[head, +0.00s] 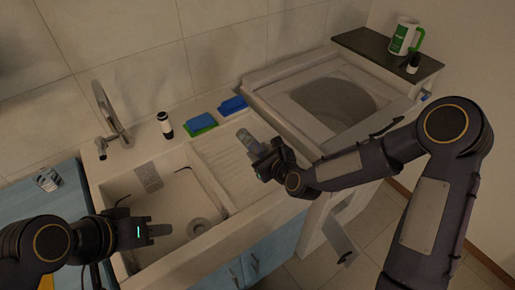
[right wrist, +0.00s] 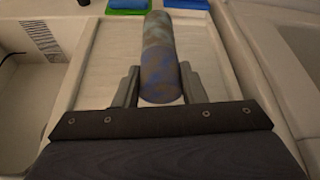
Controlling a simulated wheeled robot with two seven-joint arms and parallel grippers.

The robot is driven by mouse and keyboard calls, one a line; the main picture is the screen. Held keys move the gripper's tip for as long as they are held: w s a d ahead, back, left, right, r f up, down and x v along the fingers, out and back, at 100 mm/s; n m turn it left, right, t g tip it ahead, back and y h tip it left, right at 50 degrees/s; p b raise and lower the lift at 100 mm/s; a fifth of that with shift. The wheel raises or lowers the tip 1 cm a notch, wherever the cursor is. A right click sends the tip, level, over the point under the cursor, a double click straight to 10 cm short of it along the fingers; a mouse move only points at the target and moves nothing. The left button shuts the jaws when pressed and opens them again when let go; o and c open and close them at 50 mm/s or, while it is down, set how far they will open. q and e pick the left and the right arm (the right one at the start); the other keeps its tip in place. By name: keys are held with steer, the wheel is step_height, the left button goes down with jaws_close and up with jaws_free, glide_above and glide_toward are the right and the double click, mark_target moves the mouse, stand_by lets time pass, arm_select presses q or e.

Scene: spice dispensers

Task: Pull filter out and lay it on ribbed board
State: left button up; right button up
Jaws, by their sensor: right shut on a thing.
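The filter (head: 244,136) is a mottled grey-brown and bluish cylinder. My right gripper (head: 254,148) is shut on its near end, and the filter points away from it over the ribbed board (head: 218,151). In the right wrist view the filter (right wrist: 159,55) lies between the two fingers, with the pale board (right wrist: 106,62) beneath it. I cannot tell whether the filter touches the board. My left gripper (head: 158,231) is over the near left part of the sink, away from the filter. Its finger opening is not clear.
The sink (head: 180,192) is left of the board. The open washing machine (head: 340,97) is at right. A green-and-white jug (head: 402,37) stands on the dark shelf (head: 372,47).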

step_height(320, 180, down, 2)
steer(key=shift+w+a+b, duration=0.1)
steer(key=shift+b, duration=0.35)
steer(key=shift+f+b, duration=0.6)
steer(key=shift+f, duration=0.65)
steer(key=o, duration=1.2)
steer(key=shift+o, duration=0.2)
steer(key=b+v, duration=0.1)
steer(key=v, duration=0.7)
steer(key=shift+b, duration=0.3)
